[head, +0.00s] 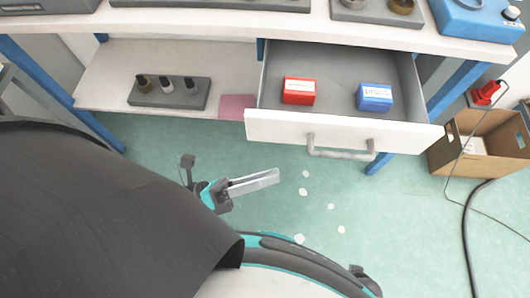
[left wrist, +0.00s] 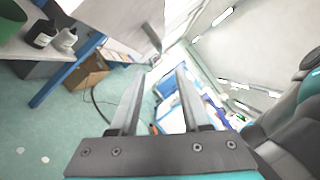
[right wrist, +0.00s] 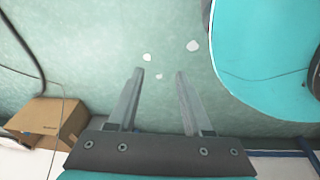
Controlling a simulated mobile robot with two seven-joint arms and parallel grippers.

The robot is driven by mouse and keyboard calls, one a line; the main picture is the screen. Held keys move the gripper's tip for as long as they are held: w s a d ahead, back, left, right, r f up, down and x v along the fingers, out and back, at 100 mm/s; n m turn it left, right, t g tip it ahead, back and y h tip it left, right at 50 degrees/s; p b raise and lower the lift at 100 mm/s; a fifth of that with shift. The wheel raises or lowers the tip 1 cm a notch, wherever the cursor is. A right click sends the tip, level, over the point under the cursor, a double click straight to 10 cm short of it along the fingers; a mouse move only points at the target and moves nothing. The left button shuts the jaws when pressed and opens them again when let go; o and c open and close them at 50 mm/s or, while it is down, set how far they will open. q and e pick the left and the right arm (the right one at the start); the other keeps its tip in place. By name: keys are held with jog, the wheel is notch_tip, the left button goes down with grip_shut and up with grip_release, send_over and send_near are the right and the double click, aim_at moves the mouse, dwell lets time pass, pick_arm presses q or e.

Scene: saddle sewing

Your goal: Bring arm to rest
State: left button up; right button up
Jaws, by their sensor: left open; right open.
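My left gripper (head: 274,175) hangs over the green floor in front of the open drawer (head: 272,128), apart from it. In the left wrist view its two fingers (left wrist: 166,68) are spread with nothing between them. My right gripper (right wrist: 160,73) shows only in the right wrist view. Its fingers are spread and empty above the floor, and the head view does not show it. A red box (head: 299,91) and a blue box (head: 375,98) sit inside the drawer.
The workbench (head: 230,23) spans the back. A lower shelf (head: 105,85) carries a dark holder (head: 168,98) with small bottles. A cardboard box (head: 478,150) and a black cable (head: 467,235) lie at the right. White scraps (head: 302,191) dot the otherwise open floor.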

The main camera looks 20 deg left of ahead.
dwell(0.4)
pick_arm(q)
jog(key=w+a+f+n+y+p, duration=0.1)
jog(key=a+f+n+y, duration=0.25)
jog(key=f+n, duration=0.3)
jog(key=w+a+f+n+y, duration=0.2)
jog(key=a+f+n+y, duration=0.1)
jog(key=f+n+y, duration=0.3)
jog(key=w+a+f+n+y+p, duration=0.1)
jog(key=a+f+n+y, duration=0.2)
jog(key=f+n, duration=0.35)
jog(key=s+a+f+n+g+y, duration=0.2)
jog(key=s+f+n+g, duration=0.3)
jog(key=s+f+n, duration=0.2)
jog(key=s+a+f+n+g+y, duration=0.2)
jog(key=s+f+n+g, duration=0.3)
jog(key=s+f, duration=0.3)
jog(key=shift+s+a+n+p, duration=0.35)
jog(key=shift+s+a+n, duration=0.15)
jog(key=shift+n, duration=0.4)
pick_arm(e)
jog(key=s, duration=0.1)
jog(key=s+d, duration=0.1)
jog(key=s, duration=0.1)
jog(key=s+d, duration=0.1)
jog(key=shift+s+d+f, duration=0.1)
jog(key=shift+s+d, duration=0.1)
jog(key=shift+d, duration=0.05)
